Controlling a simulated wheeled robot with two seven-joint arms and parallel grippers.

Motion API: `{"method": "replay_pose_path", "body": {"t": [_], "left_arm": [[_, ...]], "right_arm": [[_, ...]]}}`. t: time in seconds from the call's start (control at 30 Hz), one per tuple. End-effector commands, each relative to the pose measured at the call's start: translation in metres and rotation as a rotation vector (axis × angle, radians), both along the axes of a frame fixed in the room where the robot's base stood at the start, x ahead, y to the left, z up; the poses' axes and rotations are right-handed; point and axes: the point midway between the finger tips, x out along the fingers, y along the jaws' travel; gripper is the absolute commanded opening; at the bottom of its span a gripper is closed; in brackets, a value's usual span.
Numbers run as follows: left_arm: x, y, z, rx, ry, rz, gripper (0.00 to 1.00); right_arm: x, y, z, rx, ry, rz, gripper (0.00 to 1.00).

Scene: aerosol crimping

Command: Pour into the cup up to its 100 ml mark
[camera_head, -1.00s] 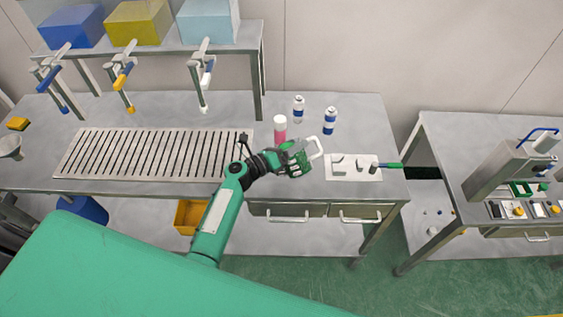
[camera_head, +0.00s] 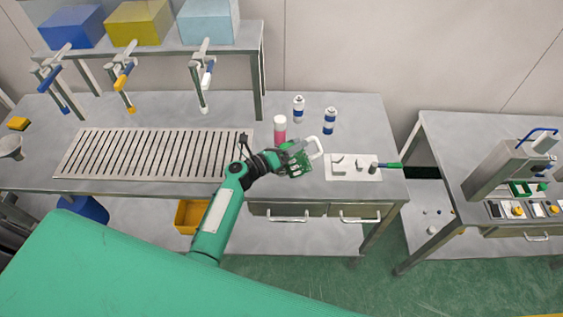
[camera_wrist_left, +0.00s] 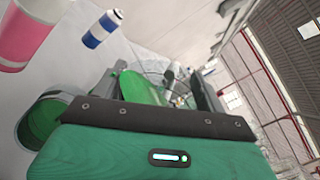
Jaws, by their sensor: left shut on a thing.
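My left gripper (camera_head: 300,159) is above the front part of the middle table, shut on a clear jug with a white handle loop (camera_head: 316,147). In the left wrist view the jug (camera_wrist_left: 140,88) lies between the fingers, looks tilted, and holds green liquid. A cup (camera_wrist_left: 45,122) with green inside shows at the lower left of the wrist view, beside the gripper. In the head view the cup is mostly hidden by the gripper. I cannot read its marks or tell whether liquid is flowing. My right gripper is not in view.
A pink bottle with a white cap (camera_head: 280,130) stands just behind the gripper. Two blue-and-white bottles (camera_head: 298,108) (camera_head: 330,120) stand farther back. A white board (camera_head: 350,174) with small parts and a green-handled tool lies right.

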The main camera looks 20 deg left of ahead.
Motion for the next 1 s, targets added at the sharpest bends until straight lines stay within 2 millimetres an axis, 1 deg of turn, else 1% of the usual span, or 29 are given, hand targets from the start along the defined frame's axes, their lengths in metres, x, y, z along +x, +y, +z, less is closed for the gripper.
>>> {"method": "replay_pose_path", "body": {"t": [0.17,0.43,0.6,0.93,1.0], "left_arm": [[0.0,0.0,0.003,0.005,-0.007,0.0,0.35],[-0.001,-0.002,0.028,0.147,-0.108,0.0,0.35],[-0.002,-0.003,0.039,0.226,-0.164,0.0,0.35],[-0.002,-0.004,0.04,0.246,-0.177,0.001,0.35],[-0.002,-0.003,0.038,0.268,-0.193,0.0,0.35]], "right_arm": [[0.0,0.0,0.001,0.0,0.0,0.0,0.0],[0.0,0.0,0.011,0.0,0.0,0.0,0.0],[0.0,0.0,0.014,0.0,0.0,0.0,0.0],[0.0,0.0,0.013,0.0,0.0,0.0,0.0],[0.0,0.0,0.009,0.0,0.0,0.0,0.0]]}}
